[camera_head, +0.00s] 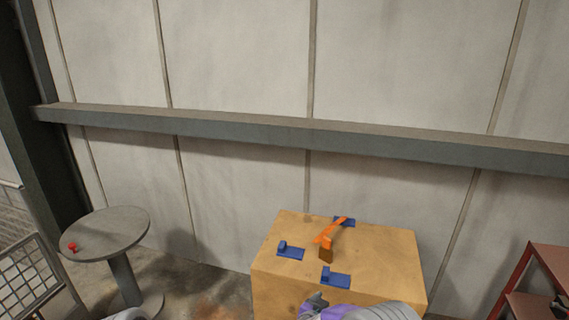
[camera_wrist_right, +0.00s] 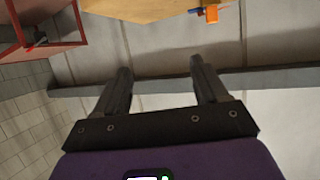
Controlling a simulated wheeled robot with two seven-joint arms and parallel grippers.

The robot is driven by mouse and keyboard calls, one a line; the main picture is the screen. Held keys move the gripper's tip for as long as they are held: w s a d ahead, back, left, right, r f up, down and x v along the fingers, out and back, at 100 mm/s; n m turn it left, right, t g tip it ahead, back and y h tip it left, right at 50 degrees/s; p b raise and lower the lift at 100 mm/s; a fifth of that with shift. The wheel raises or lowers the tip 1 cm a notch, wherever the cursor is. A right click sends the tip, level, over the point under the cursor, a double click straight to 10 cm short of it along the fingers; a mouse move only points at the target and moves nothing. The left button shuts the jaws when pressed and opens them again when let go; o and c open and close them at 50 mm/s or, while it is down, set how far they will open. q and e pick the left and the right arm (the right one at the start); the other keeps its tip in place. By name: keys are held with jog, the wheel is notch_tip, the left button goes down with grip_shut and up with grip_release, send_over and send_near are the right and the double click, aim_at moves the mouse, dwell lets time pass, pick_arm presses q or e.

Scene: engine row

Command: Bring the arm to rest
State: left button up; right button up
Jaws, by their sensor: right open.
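My right gripper (camera_head: 317,301) shows at the bottom of the head view, in front of the wooden box, with its purple and grey arm. In the right wrist view its two dark fingers (camera_wrist_right: 163,88) are spread apart with nothing between them. My left gripper cannot be made out; only a pale piece at the bottom left edge of the head view may be mine.
A wooden box (camera_head: 390,262) holds blue brackets (camera_head: 291,253) and an orange part (camera_head: 330,234) on top. A round grey table (camera_head: 110,222) with a red object (camera_head: 72,247) stands left. A red shelf (camera_head: 545,262) stands right. A wall with a beam (camera_head: 300,130) closes the back.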

jog(key=s+d+f+n+g+y, duration=0.1)
jog(key=s+f+n+g+y, duration=0.35)
jog(key=f, duration=1.15)
jog(key=s+a+f+g+y, duration=0.2)
jog(key=s+f+g+y, duration=0.15)
jog(key=s, duration=0.85)
jog(key=s+a+f+g+y, duration=0.25)
jog(key=s+f+y, duration=0.2)
jog(key=s, duration=0.75)
pick_arm(q)
notch_tip(320, 180, down, 10)
jog(key=w+b, duration=0.1)
jog(key=b, duration=0.9)
jog(key=shift+w+f, duration=0.25)
jog(key=shift+w, duration=0.05)
pick_arm(e)
notch_tip(320, 180, down, 10)
jog(key=shift+w+d+h, duration=0.3)
jog(key=shift+w+h, duration=0.05)
jog(key=shift+h, duration=0.1)
